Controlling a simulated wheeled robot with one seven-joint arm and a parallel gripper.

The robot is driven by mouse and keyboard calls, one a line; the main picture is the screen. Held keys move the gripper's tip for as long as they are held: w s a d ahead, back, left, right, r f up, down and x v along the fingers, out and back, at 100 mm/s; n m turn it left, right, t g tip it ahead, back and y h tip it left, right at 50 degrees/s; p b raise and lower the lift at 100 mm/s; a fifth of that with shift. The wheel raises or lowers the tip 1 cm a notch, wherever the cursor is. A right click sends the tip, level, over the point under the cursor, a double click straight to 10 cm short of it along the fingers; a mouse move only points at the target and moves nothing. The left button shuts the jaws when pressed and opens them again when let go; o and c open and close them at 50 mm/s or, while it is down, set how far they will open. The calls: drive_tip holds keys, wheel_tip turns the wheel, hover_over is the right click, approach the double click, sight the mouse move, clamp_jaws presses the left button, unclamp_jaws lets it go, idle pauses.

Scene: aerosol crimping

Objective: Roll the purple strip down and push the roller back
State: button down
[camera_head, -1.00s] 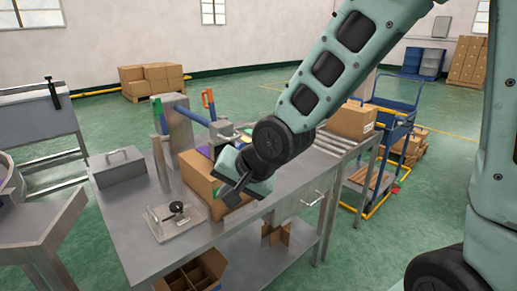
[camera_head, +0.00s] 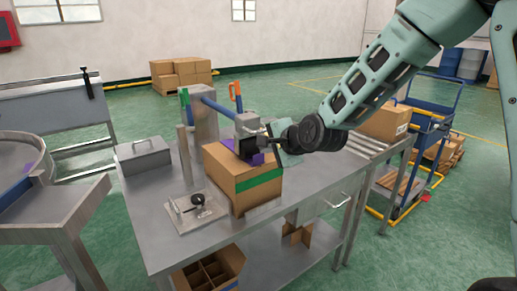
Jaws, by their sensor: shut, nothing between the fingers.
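Purple strip (camera_head: 257,159) shows at the carton's top edge, partly hidden by the roller head. The roller head (camera_head: 247,126) is a grey block with dark parts on the end of a blue bar (camera_head: 214,105), above the carton. My gripper (camera_head: 270,144) is shut and empty at the right side of the roller head, level with the carton's top. Whether it touches the head cannot be told.
The steel table (camera_head: 160,215) also holds a grey lidded box (camera_head: 144,157), a small plate with a black knob (camera_head: 197,208) and an upright post (camera_head: 184,155). A roller conveyor (camera_head: 370,147) with another carton (camera_head: 384,122) lies at right. A divided carton (camera_head: 212,272) sits below.

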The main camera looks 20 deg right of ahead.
sight(252, 147)
drive_tip(key=shift+w+r+p+x, duration=0.15)
drive_tip(key=shift+r+p+x, duration=0.1)
drive_tip(key=shift+x, duration=0.8)
drive_tip(key=shift+w+r+p+x, duration=0.1)
drive_tip(key=shift+r+x, duration=0.1)
drive_tip(key=shift+x, duration=0.9)
drive_tip(key=shift+w+a, duration=0.1)
drive_tip(key=shift+a, duration=0.05)
